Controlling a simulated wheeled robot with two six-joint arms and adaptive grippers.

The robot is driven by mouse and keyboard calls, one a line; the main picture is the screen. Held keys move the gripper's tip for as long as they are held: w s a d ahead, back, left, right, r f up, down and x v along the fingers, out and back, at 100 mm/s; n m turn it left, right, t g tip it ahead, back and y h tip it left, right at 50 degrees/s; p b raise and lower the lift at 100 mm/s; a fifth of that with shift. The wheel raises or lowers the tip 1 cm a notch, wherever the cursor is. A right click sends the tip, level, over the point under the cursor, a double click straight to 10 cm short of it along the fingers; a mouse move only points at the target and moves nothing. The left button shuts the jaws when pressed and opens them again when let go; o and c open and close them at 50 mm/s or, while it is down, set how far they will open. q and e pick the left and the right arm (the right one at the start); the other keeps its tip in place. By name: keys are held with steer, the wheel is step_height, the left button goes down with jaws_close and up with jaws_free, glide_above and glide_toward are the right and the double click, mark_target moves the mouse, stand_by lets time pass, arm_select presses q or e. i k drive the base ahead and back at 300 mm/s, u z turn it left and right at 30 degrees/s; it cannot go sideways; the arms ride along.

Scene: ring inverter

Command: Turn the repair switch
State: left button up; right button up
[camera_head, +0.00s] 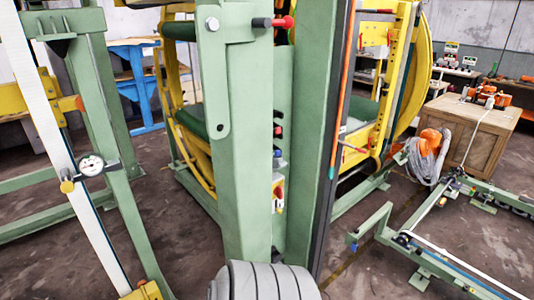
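I cannot tell which part is the repair switch. A red knob (287,22) on a dark stem sticks out sideways near the top of the green post (240,120). Lower, in the gap behind this post, sit a small red and black part (278,131), a small blue part (277,155) and a yellow box (278,188) with red on it. They are partly hidden by the post and too small to read. Neither of my grippers is in view.
A second green post (315,130) stands close on the right. A green frame with a round gauge (91,165) is at left. A wooden crate (462,128) and a low green rail frame (420,245) are at right. A grey ribbed part (262,283) shows at bottom centre.

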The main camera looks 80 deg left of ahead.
mark_target(278, 191)
steer(key=u, duration=2.6)
